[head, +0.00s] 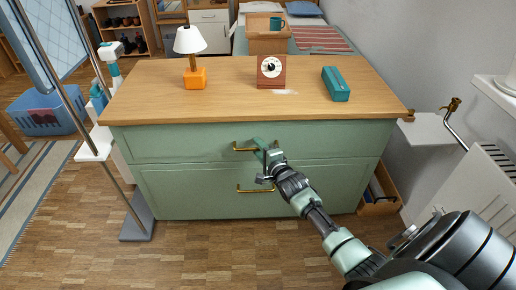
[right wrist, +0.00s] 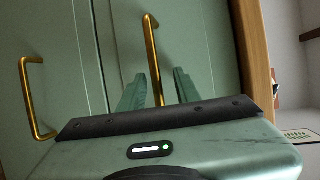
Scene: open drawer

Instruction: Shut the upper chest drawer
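The green chest has an upper drawer (head: 185,143) with a brass handle (head: 246,149) and a lower drawer (head: 190,190) with its own handle (head: 256,189). The upper drawer front looks flush or nearly so; no inside shows. My right gripper (head: 268,148) is at the right part of the upper handle. In the right wrist view, its two green fingers (right wrist: 157,85) stand apart, with the upper handle (right wrist: 152,50) between them. I cannot tell whether they touch it. The lower handle (right wrist: 28,95) shows at left there. My left gripper is not in view.
On the wooden top (head: 225,97) stand an orange lamp (head: 194,78), a dial clock (head: 271,71) and a teal box (head: 335,84). A wooden crate (head: 379,206) is on the floor at the chest's right. A white radiator (head: 470,190) is at right. Floor in front is clear.

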